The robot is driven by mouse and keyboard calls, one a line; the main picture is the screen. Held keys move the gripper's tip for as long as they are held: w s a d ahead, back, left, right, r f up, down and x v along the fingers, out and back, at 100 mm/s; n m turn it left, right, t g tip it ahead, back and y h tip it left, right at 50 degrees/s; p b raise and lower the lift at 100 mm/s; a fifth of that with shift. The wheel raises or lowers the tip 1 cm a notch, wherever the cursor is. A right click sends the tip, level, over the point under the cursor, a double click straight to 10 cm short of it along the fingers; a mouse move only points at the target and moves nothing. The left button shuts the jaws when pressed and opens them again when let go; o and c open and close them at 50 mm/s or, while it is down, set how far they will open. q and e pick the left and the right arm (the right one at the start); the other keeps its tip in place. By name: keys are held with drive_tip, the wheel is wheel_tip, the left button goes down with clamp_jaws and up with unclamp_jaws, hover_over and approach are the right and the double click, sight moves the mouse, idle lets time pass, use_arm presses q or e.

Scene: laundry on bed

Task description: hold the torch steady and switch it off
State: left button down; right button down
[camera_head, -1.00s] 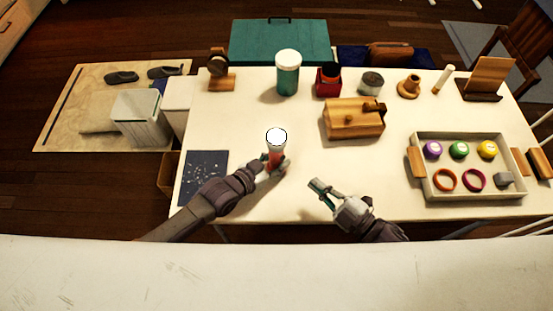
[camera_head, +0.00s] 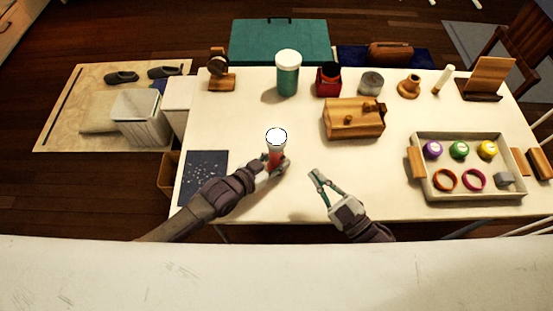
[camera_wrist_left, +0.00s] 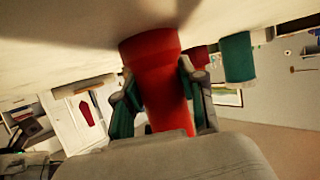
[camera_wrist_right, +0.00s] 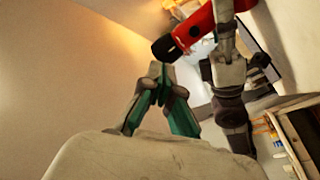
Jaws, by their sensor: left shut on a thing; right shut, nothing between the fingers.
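The white table (camera_head: 240,120) carries a wooden box (camera_head: 353,120) behind my right gripper and a tray (camera_head: 470,194) of coloured lids and rings at right. A green-bodied jar (camera_head: 288,80) and several small items line the back. A dark speckled sheet (camera_head: 204,172) lies at left.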

sight(283, 158)
drive_tip(key=f+m+h, duration=0.1)
drive_tip(key=m+h, duration=0.3)
drive_tip(key=m, duration=0.4)
drive_tip(key=s+f+m+h, duration=0.1)
drive_tip(key=m+h, duration=0.3)
drive_tip(key=m, duration=0.4)
drive_tip(key=d+f+m+h, duration=0.1)
drive_tip(key=m+h, duration=0.3)
drive_tip(key=m, duration=0.4)
drive_tip(key=shift+s+f+m, duration=0.25)
drive_tip(key=shift+m, duration=0.15)
drive_tip(key=shift+w+a+f, duration=0.15)
drive_tip(key=shift+w+a, duration=0.05)
drive_tip(key=shift+a, duration=0.1)
drive_tip(key=shift+w+a, duration=2.8)
drive_tip(key=shift+a, duration=0.1)
drive_tip(key=shift+w+a, duration=0.1)
drive_tip(key=shift+w+a, duration=0.2)
